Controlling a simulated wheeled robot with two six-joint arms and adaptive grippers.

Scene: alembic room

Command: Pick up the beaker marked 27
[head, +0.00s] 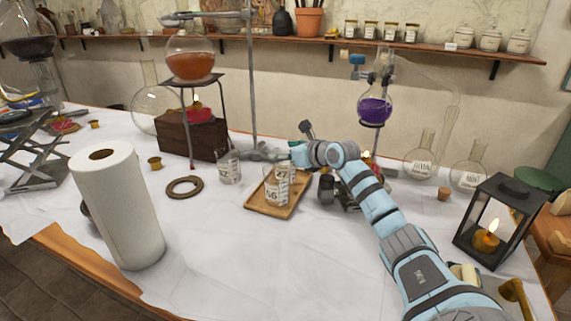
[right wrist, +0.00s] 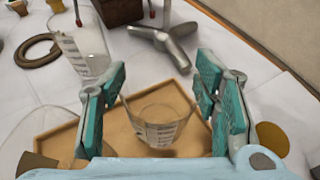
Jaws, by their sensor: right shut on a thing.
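The clear glass beaker marked 27 (head: 282,173) is over the far part of the wooden tray (head: 289,208) in the head view, behind the beaker marked 56 (head: 272,194). My right gripper (head: 298,155) is at its upper part, partly hiding it. In the right wrist view my right gripper (right wrist: 158,98) has its teal fingers on both sides of the beaker marked 27 (right wrist: 160,128), shut on it. The tray (right wrist: 62,135) shows beneath it. I cannot tell whether its base touches the tray. My left gripper is not in view.
Another beaker (head: 229,166) stands left of the tray, near a dark ring (head: 184,187) and a metal stand (head: 251,90). A paper towel roll (head: 118,210) stands at front left. A lantern with a lit candle (head: 498,222) stands at right. The cloth before the tray is clear.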

